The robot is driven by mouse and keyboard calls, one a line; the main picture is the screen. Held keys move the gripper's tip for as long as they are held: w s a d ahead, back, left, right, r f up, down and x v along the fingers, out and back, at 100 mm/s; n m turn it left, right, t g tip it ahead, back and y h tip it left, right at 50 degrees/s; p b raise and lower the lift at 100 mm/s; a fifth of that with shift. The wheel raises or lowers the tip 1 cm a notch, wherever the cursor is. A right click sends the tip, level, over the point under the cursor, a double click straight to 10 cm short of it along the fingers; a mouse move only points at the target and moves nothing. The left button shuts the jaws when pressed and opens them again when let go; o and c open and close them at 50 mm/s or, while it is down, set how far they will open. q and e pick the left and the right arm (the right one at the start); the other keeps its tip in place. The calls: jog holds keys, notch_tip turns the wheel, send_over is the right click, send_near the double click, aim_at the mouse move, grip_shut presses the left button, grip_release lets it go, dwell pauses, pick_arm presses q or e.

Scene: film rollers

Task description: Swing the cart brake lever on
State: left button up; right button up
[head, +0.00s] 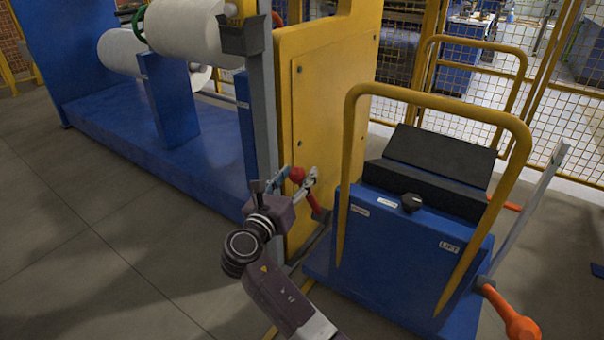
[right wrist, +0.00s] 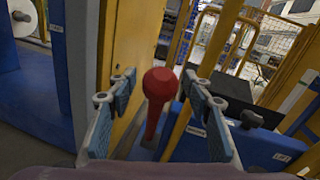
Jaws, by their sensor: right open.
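The red lever (head: 297,174) with a round ball knob stands at the left side of the blue cart (head: 400,250), between it and the yellow machine panel. In the right wrist view the red lever (right wrist: 160,88) rises slightly tilted, its knob between my finger pads. My right gripper (head: 286,183) is open, with one finger on each side of the knob; I see a gap on both sides in the wrist view. My left gripper is not in view.
The cart's yellow hoop handle (head: 440,98) and black top (head: 437,160) stand right of the gripper. The yellow machine panel (head: 320,110) is close behind it. An orange-ended bar (head: 510,315) sits at the cart's right. Floor at the left is clear.

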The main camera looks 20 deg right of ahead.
jog(key=shift+a+r, duration=0.1)
jog(key=shift+c, duration=0.5)
grip_shut()
